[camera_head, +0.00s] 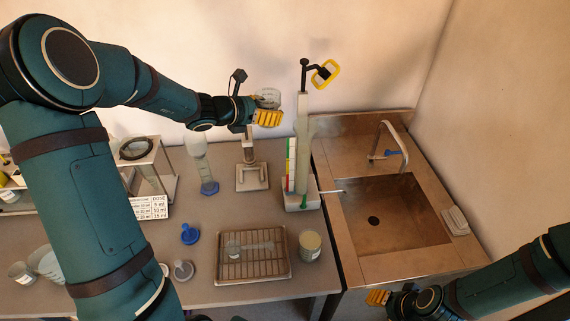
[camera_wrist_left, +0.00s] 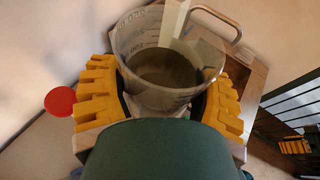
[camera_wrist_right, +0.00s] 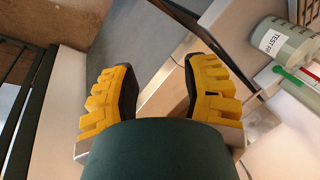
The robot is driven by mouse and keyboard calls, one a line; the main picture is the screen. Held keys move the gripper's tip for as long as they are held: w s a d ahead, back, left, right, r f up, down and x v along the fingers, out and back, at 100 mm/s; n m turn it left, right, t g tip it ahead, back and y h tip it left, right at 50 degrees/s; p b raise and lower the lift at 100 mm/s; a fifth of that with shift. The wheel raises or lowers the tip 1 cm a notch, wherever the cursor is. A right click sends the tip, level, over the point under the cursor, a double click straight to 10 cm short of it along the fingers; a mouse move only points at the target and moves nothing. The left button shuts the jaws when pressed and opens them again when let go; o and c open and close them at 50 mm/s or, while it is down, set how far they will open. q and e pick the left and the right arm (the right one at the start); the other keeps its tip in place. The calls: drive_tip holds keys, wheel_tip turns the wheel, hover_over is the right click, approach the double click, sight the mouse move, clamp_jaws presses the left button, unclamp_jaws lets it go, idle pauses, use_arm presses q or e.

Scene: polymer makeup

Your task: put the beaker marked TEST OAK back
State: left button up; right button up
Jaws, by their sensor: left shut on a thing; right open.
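A clear beaker (camera_head: 268,97) with printed volume marks is held up by my left gripper (camera_head: 266,117), above the back of the bench near the wall. In the left wrist view the beaker (camera_wrist_left: 150,42) sits between the yellow fingers, which press on both its sides, with greyish-brown contents inside. I cannot read a TEST OAK mark on it. My right gripper (camera_head: 378,297) is low at the bench's front right, open and empty; its fingers also stand apart in the right wrist view (camera_wrist_right: 160,90).
A tall column (camera_head: 302,150) with a yellow handle stands right of the held beaker. A small stand (camera_head: 251,184) is below it. The sink (camera_head: 400,230) lies right.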

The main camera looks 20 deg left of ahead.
use_arm(q)
drive_tip(key=s+f+m+g+h+b, duration=0.1)
drive_tip(key=f+b, duration=0.3)
drive_tip(key=f, duration=0.5)
drive_tip(key=s+f+m+g+h+b, duration=0.2)
drive_tip(key=s+f+m+b, duration=0.1)
drive_tip(key=f, duration=0.7)
drive_tip(key=s+f+m+g+h+b, duration=0.2)
drive_tip(key=s+f+b, duration=0.2)
drive_tip(key=f, duration=0.6)
drive_tip(key=shift+d+h+b, duration=0.3)
drive_tip(key=shift+d+b, duration=0.1)
drive_tip(key=shift+b, duration=1)
drive_tip(key=shift+f+b, duration=0.5)
drive_tip(key=shift+f, duration=1.7)
use_arm(e)
wheel_tip(320, 180, down, 16)
drive_tip(key=s, duration=0.1)
drive_tip(key=shift+s+a+g, duration=0.15)
drive_tip(key=shift+a+g, duration=0.15)
drive_tip(key=shift+f, duration=0.1)
use_arm(q)
drive_tip(key=shift+f, duration=0.2)
drive_tip(key=o, duration=1.3)
drive_tip(key=shift+o, duration=0.2)
use_arm(e)
drive_tip(key=shift+f, duration=0.1)
use_arm(q)
drive_tip(key=shift+r, duration=0.1)
